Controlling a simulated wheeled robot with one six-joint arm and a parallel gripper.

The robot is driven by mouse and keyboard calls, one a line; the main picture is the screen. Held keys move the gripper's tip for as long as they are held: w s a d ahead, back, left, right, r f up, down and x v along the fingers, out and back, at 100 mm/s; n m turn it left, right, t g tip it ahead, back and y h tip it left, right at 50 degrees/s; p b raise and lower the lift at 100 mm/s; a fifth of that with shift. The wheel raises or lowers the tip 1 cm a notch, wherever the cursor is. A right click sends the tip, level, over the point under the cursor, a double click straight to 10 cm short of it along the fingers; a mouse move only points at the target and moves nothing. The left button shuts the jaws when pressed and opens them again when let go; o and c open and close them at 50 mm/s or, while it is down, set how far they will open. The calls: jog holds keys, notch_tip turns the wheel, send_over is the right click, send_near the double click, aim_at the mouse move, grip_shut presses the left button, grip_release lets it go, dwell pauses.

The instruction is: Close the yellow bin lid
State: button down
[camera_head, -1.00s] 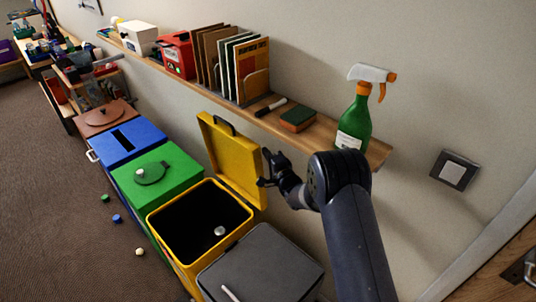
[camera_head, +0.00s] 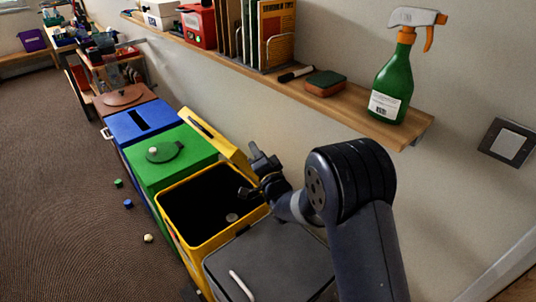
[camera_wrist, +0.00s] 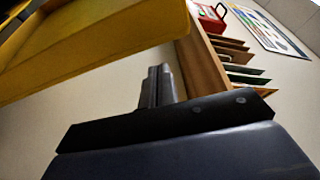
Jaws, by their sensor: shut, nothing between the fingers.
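The yellow bin (camera_head: 193,245) stands in the row of bins, its mouth uncovered, with a small pale round item (camera_head: 232,217) inside. Its yellow lid (camera_head: 238,160) is raised along the wall side and looks tilted; the handle slot shows near its top. My gripper (camera_head: 254,173) is shut and empty, close beside the lid's near end; I cannot tell whether it touches. In the wrist view the yellow lid (camera_wrist: 90,45) fills the upper left, beyond my gripper's fingers (camera_wrist: 155,85).
A green bin (camera_head: 180,172), a blue bin (camera_head: 150,130) and a grey-lidded bin (camera_head: 270,265) flank the yellow one. A wall shelf (camera_head: 340,112) above holds a green spray bottle (camera_head: 393,80) and a sponge (camera_head: 325,82). Small bits lie on the open floor at left.

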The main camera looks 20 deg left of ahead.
jog(key=s+a+f+n+y+b, duration=0.1)
jog(key=s+a+f+n+b, duration=0.3)
jog(key=b, duration=0.7)
jog(key=s+a+f+n+y+b, duration=0.1)
jog(key=s+a+f+n+b, duration=0.2)
jog(key=s+f+b, duration=0.6)
jog(key=shift+s+a+f+n+g+y+b, duration=0.35)
jog(key=shift+s+a+b, duration=0.8)
jog(key=shift+b, duration=0.45)
jog(key=shift+s+r, duration=0.1)
jog(key=s+d, duration=0.4)
jog(key=d, duration=0.4)
jog(key=shift+s+d+r+p, duration=0.15)
jog(key=shift+s+r+p, duration=0.2)
jog(key=shift+s+p, duration=0.05)
